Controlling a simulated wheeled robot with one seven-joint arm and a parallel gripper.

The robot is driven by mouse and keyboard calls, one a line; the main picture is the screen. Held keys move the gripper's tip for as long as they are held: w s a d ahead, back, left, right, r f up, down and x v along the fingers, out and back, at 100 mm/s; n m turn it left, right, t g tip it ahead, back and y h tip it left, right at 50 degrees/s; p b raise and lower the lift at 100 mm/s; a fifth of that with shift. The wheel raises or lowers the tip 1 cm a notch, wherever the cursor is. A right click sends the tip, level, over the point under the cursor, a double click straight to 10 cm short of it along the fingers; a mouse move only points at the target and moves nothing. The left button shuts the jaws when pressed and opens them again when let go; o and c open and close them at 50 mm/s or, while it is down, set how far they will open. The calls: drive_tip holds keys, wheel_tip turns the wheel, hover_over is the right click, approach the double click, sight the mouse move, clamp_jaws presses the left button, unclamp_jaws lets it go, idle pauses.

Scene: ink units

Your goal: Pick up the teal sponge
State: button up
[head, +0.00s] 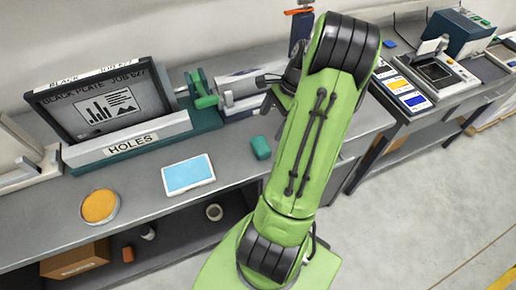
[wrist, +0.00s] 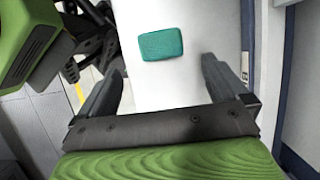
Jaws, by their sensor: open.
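The teal sponge (head: 261,148) lies on the grey bench top, just left of my green arm in the head view. In the wrist view the teal sponge (wrist: 161,44) is a small rounded block, beyond my fingertips and roughly centred between them in the picture. My gripper (wrist: 163,74) is open, with its two dark fingers wide apart and nothing between them. The sponge is not touched by either finger. In the head view my gripper is mostly hidden behind my arm.
A blue-screened tablet (head: 189,174) and a dish of orange (head: 100,206) lie left of the sponge. A plate stand labelled HOLES (head: 130,146) and a green clamp-like device (head: 203,90) stand behind. A second bench with a machine (head: 440,72) is at right.

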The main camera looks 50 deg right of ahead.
sight(261, 144)
drive_tip(key=b+x, duration=0.2)
drive_tip(key=x, duration=0.9)
drive_tip(key=shift+s+d+f, duration=0.1)
drive_tip(key=c, duration=0.9)
wheel_tip(261, 144, up, 10)
drive_tip(key=shift+r+p, duration=0.15)
drive_tip(key=shift+p, duration=1.1)
drive_tip(key=shift+c, duration=0.2)
